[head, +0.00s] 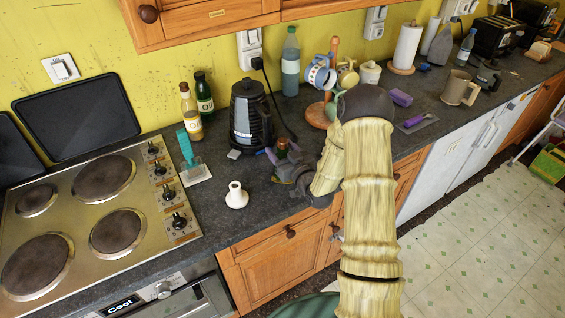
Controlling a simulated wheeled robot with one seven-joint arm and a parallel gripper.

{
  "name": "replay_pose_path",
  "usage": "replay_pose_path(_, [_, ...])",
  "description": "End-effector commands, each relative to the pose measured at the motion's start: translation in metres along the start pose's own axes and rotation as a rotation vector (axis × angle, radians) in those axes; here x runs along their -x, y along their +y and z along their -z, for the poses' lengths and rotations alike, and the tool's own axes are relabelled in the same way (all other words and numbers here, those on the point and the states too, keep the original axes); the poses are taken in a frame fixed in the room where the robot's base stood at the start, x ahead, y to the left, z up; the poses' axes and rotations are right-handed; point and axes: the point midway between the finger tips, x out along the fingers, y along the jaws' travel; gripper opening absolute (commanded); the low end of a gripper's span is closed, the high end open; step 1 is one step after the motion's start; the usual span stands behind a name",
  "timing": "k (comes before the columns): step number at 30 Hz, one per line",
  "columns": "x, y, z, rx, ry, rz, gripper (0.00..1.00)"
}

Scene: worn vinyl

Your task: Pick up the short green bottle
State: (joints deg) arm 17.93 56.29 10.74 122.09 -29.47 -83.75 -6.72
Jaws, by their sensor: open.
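My gripper (276,158) is open and low over the counter, right at this bottle. Its fingers and body hide the bottle's lower part. I cannot tell whether the fingers touch it or whether it is fully between them. A taller dark green bottle (204,94) stands at the wall, beside an amber bottle (190,112), apart from my gripper.
The black kettle (250,118) stands just behind the gripper, its cord trailing right. A white candlestick-like object (236,195) stands in front left. A wooden mug stand (320,112) is behind my arm.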

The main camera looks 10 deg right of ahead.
Motion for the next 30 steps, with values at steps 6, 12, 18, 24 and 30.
replay_pose_path(6, [-0.0137,0.0008,-0.0001,0.001,0.000,-0.001,0.58])
replay_pose_path(12, [-0.0134,0.0006,-0.0003,0.000,0.000,-0.001,0.58])
replay_pose_path(18, [-0.0134,0.0003,-0.0001,0.001,0.000,0.000,0.58])
replay_pose_path(24, [-0.0138,-0.0012,-0.0001,0.000,0.000,0.002,0.33])
replay_pose_path(30, [-0.0135,-0.0009,-0.0006,0.000,-0.001,0.002,0.00])
